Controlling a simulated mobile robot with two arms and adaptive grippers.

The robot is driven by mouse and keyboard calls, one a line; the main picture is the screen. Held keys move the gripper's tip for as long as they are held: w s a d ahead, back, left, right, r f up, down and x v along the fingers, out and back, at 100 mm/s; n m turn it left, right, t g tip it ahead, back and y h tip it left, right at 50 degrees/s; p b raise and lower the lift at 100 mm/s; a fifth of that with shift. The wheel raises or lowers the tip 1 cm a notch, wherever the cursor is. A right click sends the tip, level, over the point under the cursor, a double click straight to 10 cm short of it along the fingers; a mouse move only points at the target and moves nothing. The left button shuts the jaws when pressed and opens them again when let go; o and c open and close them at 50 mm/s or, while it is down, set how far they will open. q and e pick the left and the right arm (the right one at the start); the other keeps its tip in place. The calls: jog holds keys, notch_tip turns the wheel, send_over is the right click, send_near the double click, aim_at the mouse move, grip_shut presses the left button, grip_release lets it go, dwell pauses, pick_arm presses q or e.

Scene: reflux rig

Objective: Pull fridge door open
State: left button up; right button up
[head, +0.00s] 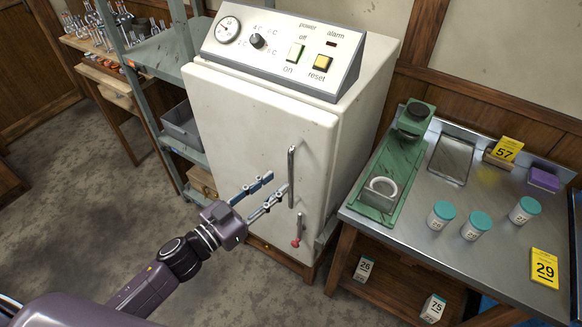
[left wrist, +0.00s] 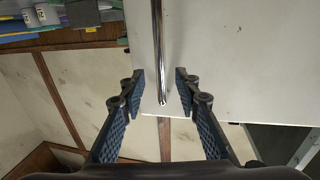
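The fridge is a worn white cabinet with a control panel on top, and its door (head: 250,150) looks closed in the head view. A vertical metal handle (head: 291,177) is on the right side of the door. My left gripper (head: 277,190) is open in front of the door, close to the lower part of the handle. In the left wrist view the handle (left wrist: 158,60) runs down between the two open fingers (left wrist: 161,87), with a gap on both sides. A small red-tipped lever (head: 297,230) sits below the handle. My right gripper is not in view.
A metal table (head: 400,215) with jars, a green stand and yellow number tags stands close on the right. A grey-green shelf rack (head: 160,55) stands left of the fridge. The floor (head: 90,200) in front and left is clear.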

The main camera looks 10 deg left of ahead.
aim_at(289, 174)
pick_arm(q)
jog(key=p+x, duration=0.1)
jog(key=x, duration=0.6)
jog(key=shift+f, duration=0.1)
grip_shut()
dwell(0.3)
